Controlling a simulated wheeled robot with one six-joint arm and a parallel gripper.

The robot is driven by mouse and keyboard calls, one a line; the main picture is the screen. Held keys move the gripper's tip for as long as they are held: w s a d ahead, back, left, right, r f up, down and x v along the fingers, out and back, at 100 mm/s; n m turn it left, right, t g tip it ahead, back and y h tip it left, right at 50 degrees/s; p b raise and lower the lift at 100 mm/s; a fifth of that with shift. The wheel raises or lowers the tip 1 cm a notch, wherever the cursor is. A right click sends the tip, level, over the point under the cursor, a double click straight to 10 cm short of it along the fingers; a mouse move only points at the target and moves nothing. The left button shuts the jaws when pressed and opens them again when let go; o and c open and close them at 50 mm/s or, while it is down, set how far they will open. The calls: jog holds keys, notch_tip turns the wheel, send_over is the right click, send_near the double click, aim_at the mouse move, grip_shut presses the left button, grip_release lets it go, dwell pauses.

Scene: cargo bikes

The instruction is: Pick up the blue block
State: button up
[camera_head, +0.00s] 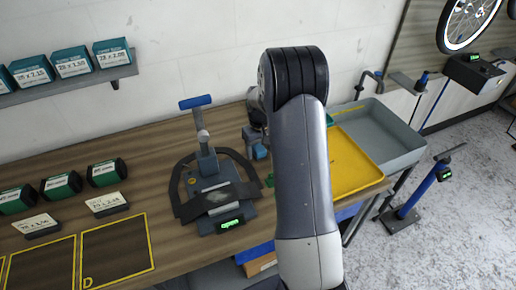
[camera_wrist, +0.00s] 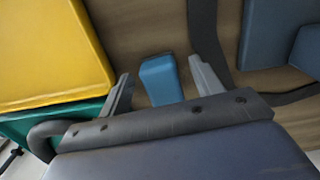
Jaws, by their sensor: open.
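The blue block (camera_wrist: 160,82) lies on the brown wooden bench top in the wrist view. My gripper (camera_wrist: 160,72) is open, with one finger on each side of the block in the picture. Gaps show between the block and both fingers. The block's lower end in the picture is hidden behind my gripper's body. In the head view my arm covers my gripper, and I cannot pick out the block for sure there.
A yellow tray (camera_head: 352,165) lies right of my arm, beside a grey bin (camera_head: 385,135). A clamp stand with a dark strap (camera_head: 180,204) stands left. Small green-and-black boxes (camera_head: 62,187) and yellow-outlined mats (camera_head: 118,250) occupy the bench's left.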

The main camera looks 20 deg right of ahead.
jog(key=shift+f, duration=0.45)
jog(key=c, duration=1.1)
